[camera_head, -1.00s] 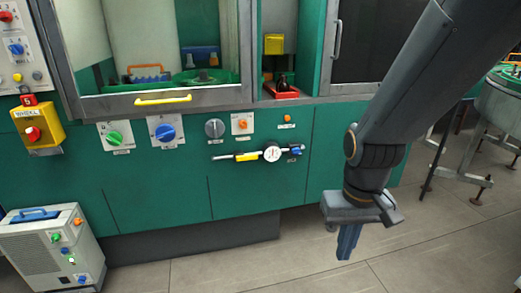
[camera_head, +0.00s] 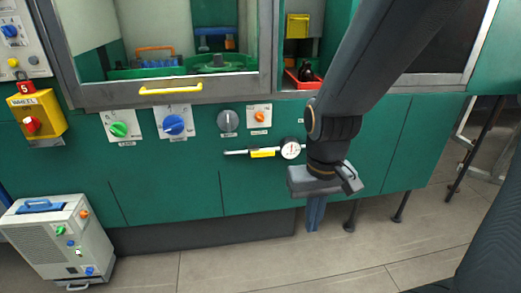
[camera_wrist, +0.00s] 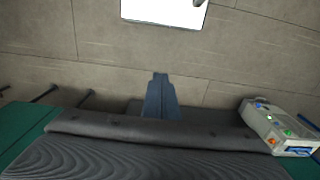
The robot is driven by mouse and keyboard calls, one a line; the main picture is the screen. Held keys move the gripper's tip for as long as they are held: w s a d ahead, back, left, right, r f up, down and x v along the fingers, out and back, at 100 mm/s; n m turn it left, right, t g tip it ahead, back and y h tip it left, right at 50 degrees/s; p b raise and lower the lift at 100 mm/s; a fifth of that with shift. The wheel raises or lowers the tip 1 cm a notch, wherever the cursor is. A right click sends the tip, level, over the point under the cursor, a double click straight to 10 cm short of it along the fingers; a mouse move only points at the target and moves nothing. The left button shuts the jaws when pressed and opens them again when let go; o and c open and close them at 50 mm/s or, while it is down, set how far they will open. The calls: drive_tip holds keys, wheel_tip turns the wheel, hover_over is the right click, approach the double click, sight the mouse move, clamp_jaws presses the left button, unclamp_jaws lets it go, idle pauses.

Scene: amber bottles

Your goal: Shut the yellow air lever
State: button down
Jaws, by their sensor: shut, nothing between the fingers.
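The yellow air lever (camera_head: 262,153) lies level along a thin silver pipe on the green cabinet front, just left of a round white gauge (camera_head: 290,149). My gripper (camera_head: 314,222) points down in front of the cabinet, below and to the right of the lever and apart from it. Its blue fingers are together with nothing between them. In the wrist view the shut fingers (camera_wrist: 161,95) show over the tiled floor, and the lever is out of that view. My arm hides the pipe's right end in the head view.
Green (camera_head: 119,129), blue (camera_head: 173,124) and grey (camera_head: 228,120) knobs sit above the pipe, with an orange one (camera_head: 260,116). A yellow handle bar (camera_head: 171,88) runs along the window. A beige wheeled unit (camera_head: 58,240) stands at left. Floor in front is clear.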

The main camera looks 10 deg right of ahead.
drive_tip(key=w+f+t+b, duration=0.2)
drive_tip(key=w+t+b, duration=0.2)
drive_tip(key=w, duration=1.5)
drive_tip(key=w+f+t+b, duration=0.3)
drive_tip(key=w+t, duration=0.8)
drive_tip(key=w, duration=0.8)
drive_tip(key=shift+d+f+b, duration=0.15)
drive_tip(key=shift+d+b, duration=0.05)
drive_tip(key=shift+b, duration=0.4)
hover_over(270, 151)
drive_tip(key=f+v, duration=0.1)
drive_tip(key=v, duration=0.2)
wheel_tip(270, 151, down, 2)
drive_tip(key=shift+a+f+p, duration=0.2)
drive_tip(key=shift+f, duration=0.85)
drive_tip(key=shift+a+f+p, duration=0.15)
drive_tip(key=shift+f+p, duration=0.05)
drive_tip(key=shift+f, duration=0.85)
